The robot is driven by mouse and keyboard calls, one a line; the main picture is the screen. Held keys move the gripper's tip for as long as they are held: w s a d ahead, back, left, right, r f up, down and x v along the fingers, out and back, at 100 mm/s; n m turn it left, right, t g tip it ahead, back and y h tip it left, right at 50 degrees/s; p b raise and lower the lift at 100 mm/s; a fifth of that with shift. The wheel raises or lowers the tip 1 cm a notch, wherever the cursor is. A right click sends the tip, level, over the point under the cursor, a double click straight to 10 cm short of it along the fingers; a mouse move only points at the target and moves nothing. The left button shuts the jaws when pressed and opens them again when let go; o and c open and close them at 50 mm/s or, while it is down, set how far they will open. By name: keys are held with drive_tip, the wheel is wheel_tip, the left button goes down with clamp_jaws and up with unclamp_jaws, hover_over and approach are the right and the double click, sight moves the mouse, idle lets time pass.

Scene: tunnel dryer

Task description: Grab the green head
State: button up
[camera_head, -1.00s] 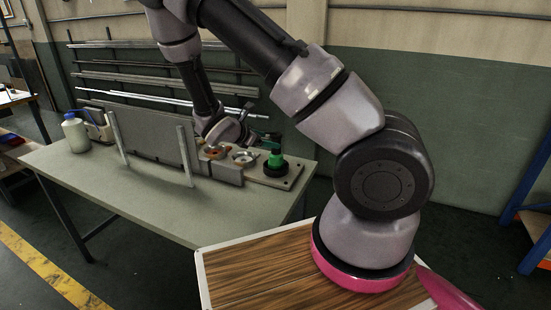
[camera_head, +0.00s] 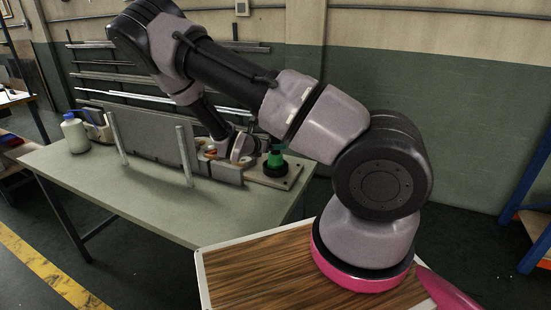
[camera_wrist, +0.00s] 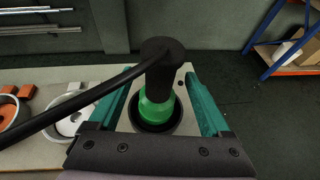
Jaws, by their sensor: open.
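The green head (camera_head: 276,160) stands upright on a black round base on the grey plate at the table's right end. In the wrist view the green head (camera_wrist: 155,106) has a black cylindrical top with a thin black bar running off to the left. My gripper (camera_wrist: 160,95) is open, with one teal finger on each side of the green head. I cannot tell whether either finger touches it. In the head view my wrist is just left of the green head and partly hides the fingers.
A metal ring (camera_wrist: 72,116) and orange parts (camera_wrist: 20,92) lie left of the gripper. An upright grey panel (camera_head: 155,138) with posts stands on the table (camera_head: 120,190). A white bottle (camera_head: 75,135) is at the far left. The floor beyond the table is clear.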

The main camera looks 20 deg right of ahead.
drive_tip(key=x, duration=0.2)
drive_tip(key=shift+w+d+f, duration=0.1)
drive_tip(key=shift+w+d, duration=0.05)
drive_tip(key=shift+d, duration=0.1)
clamp_jaws()
idle(1.1)
